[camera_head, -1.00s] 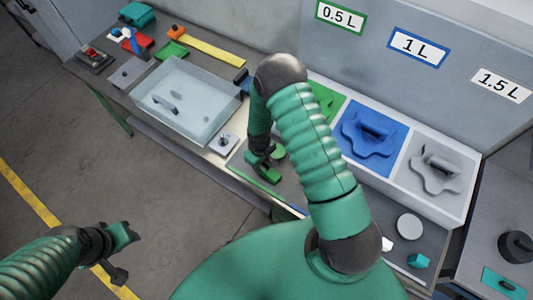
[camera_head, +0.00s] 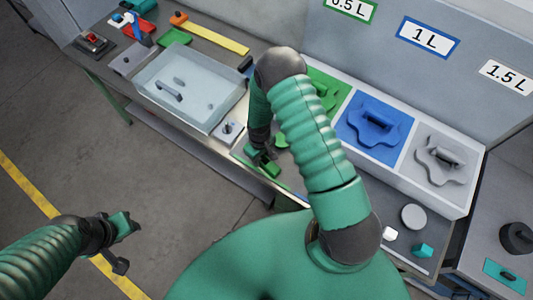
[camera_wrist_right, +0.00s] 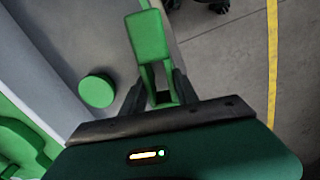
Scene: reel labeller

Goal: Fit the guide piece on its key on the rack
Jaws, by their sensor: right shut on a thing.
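My right gripper (camera_head: 262,160) is low over the bench's front part. In the right wrist view its dark fingers (camera_wrist_right: 159,92) are shut on a green block (camera_wrist_right: 149,38), which points away from the palm. On the white rack (camera_head: 433,205), a green guide-shaped piece (camera_head: 322,92) lies on the green panel, partly hidden by my right arm. A blue piece (camera_head: 374,122) and a grey piece (camera_head: 440,158) with handles lie on the other panels. I cannot tell which part is the key. My left gripper (camera_head: 122,244) hangs over the floor at lower left; its opening is unclear.
A green disc (camera_wrist_right: 97,90) lies beside the held block. A pale clear bin (camera_head: 190,95) stands left of my right gripper, with a small plate with a knob (camera_head: 228,129) nearby. A white disc (camera_head: 413,217) and small blocks lie at the right. The floor in front is bare.

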